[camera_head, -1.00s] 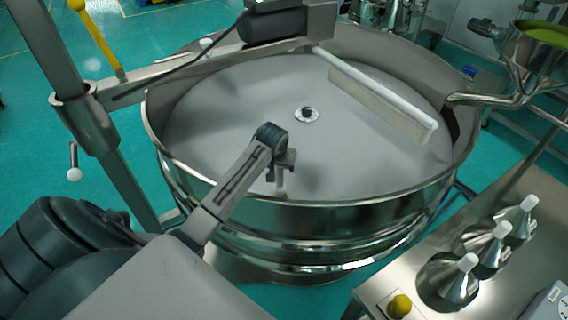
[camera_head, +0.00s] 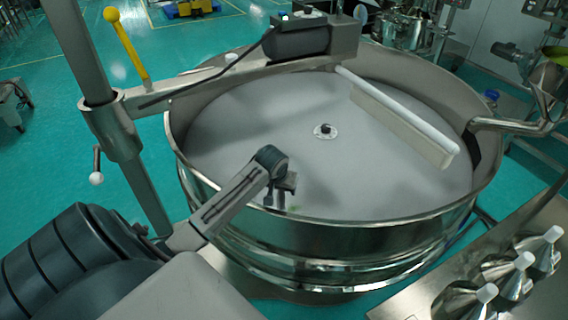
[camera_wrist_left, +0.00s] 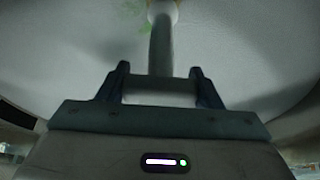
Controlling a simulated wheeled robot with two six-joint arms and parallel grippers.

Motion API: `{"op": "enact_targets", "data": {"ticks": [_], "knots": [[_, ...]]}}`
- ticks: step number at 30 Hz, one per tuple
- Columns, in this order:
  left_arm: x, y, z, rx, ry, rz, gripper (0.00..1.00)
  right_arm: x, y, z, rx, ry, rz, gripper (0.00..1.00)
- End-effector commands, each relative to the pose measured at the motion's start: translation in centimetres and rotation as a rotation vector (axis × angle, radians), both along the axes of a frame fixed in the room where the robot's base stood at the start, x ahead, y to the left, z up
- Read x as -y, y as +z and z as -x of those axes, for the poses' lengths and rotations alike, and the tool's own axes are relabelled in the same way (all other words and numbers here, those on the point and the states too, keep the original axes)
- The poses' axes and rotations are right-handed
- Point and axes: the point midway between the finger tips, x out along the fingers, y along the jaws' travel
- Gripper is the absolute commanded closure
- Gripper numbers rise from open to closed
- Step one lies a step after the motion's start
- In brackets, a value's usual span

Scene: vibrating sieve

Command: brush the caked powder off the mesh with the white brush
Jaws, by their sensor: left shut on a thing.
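The round pale mesh (camera_head: 230,130) fills the top of the large steel sieve. My left gripper (camera_head: 284,188) is low over its near side. In the left wrist view, the left gripper (camera_wrist_left: 160,85) is shut on the grey-looking handle of the white brush (camera_wrist_left: 161,45). The brush points away from the gripper, and its far end is cut off by the top edge. A faint green patch of caked powder (camera_wrist_left: 143,26) lies beside the brush end; a small green spot also shows near the gripper in the head view (camera_head: 295,208). My right gripper is out of view.
A steel rim (camera_head: 330,220) rings the mesh. A long white bar (camera_head: 405,120) lies over its right side. A steel arm with a dark motor (camera_head: 300,38) crosses the back. Several white-tipped cones (camera_head: 520,275) stand on a bench at lower right.

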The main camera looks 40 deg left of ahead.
Motion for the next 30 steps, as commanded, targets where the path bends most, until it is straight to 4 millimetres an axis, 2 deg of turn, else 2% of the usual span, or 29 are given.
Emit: {"op": "enact_targets", "data": {"ticks": [5, 21, 30], "knots": [[0.0, 0.4, -0.1, 0.001, 0.000, 0.000, 0.81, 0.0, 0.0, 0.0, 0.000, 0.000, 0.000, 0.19], [0.0, 5.5, -0.1, 0.003, -0.001, -0.001, 0.81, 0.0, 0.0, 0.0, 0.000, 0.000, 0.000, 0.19], [0.0, 6.1, 0.0, 0.000, 0.000, 0.000, 0.81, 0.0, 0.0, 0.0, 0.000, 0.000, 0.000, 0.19]]}}
